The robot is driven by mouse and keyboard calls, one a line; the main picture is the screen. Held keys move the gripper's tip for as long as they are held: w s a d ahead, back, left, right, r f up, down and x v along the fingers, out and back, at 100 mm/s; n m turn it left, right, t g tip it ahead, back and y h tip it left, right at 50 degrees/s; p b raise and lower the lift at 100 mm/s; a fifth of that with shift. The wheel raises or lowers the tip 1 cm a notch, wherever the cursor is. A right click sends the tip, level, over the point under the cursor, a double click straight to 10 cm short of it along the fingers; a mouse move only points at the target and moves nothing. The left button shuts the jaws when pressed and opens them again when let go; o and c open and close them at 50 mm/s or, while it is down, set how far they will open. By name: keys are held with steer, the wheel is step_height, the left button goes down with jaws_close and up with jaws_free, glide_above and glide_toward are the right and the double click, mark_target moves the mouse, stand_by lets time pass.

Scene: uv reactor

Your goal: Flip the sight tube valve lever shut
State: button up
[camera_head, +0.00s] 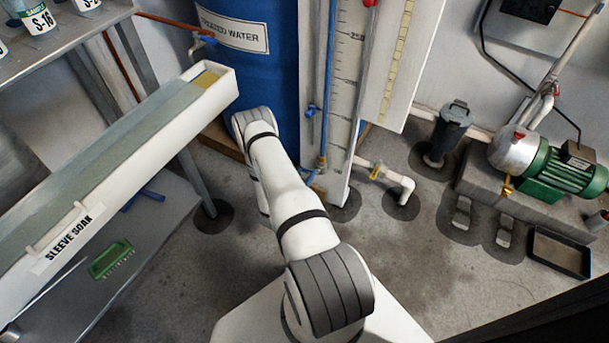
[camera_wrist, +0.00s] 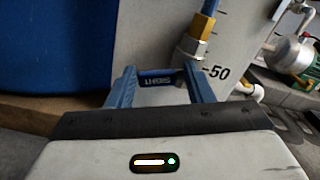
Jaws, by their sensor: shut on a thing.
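The sight tube valve lever (camera_wrist: 160,78) is a short blue bar with upside-down white lettering that seems to read SIGHT. It lies crosswise in the wrist view, below and left of a brass and steel fitting (camera_wrist: 196,48). My gripper (camera_wrist: 159,80) has its blue fingers at the two ends of the lever and is shut on it. The sight tube (camera_wrist: 209,7) rises from the fitting in front of a pale scale board (camera_wrist: 148,30) marked 50.
A blue treated water drum (camera_head: 250,75) stands left of the scale board. A white sleeve soak trough (camera_head: 120,165) on a bench lies left of my arm. White piping with a yellow valve (camera_head: 376,172) and a green pump (camera_head: 560,170) are right. Open floor lies between.

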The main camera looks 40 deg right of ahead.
steer(key=m, duration=0.2)
steer(key=r+m, duration=0.1)
steer(key=m, duration=0.1)
steer(key=shift+s+r+p, duration=0.1)
steer(key=shift+r+p, duration=0.05)
steer(key=shift+p, duration=0.15)
steer(key=o, duration=1)
steer(key=p+v, duration=0.2)
steer(key=v, duration=0.5)
steer(key=shift+a, duration=0.4)
steer(key=shift+s, duration=0.2)
